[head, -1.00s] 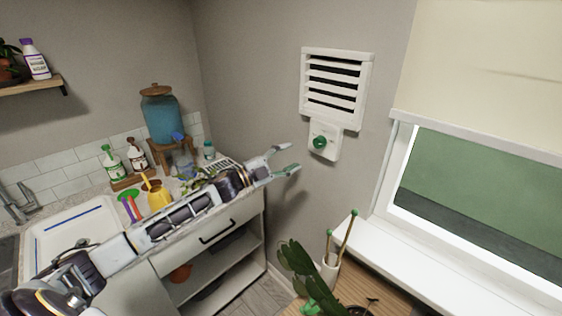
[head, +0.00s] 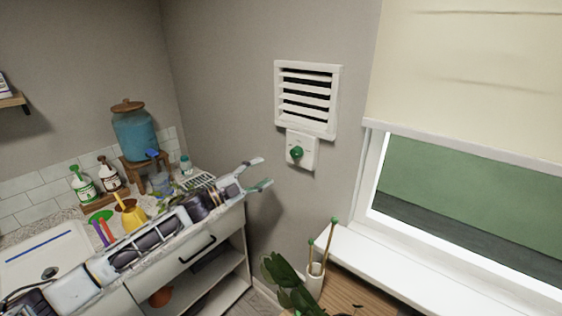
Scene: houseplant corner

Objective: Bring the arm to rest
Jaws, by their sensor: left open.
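My left arm comes in from the lower left and reaches across the front of the counter. My left gripper (head: 262,172) is at its end, with its two fingers spread apart and nothing between them. It is in the air beyond the right end of the counter, below and left of a white wall box with a green knob (head: 296,153). The gripper and the knob are apart. My right gripper is not in view.
The counter holds a blue dispenser (head: 134,134) on a wooden stand, pump bottles (head: 108,173), a yellow watering can (head: 130,215) and a sink (head: 45,258). A louvred vent (head: 307,98) is above the knob. A plant (head: 289,285) and a white stake holder (head: 314,281) stand lower right.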

